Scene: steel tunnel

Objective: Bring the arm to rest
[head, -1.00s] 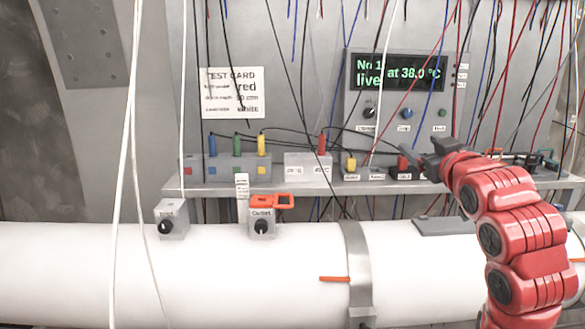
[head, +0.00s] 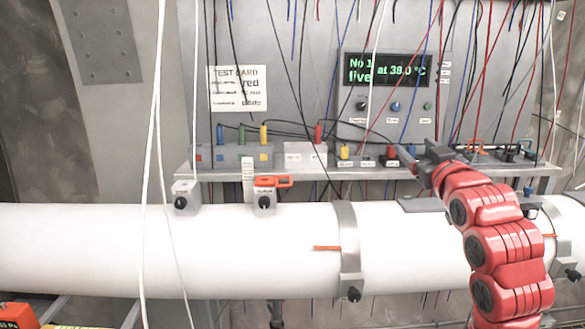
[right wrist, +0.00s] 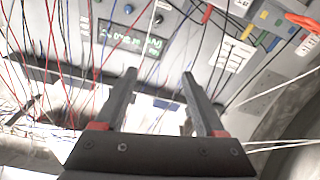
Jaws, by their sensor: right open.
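My right arm is red and rises from the lower right in the head view. Its dark gripper (head: 412,158) is in front of the right part of the shelf, above the white pipe (head: 250,245). In the right wrist view the two fingers of this gripper (right wrist: 158,76) stand wide apart with nothing between them. My left gripper is not in view.
A grey shelf (head: 215,171) carries coloured plugs and sockets below a display (head: 385,70) reading "No 1 live at 38.0 °C". Many thin wires hang down in front. Valve blocks (head: 186,197) and clamps (head: 349,250) sit on the pipe. An orange-red object (head: 15,315) is at lower left.

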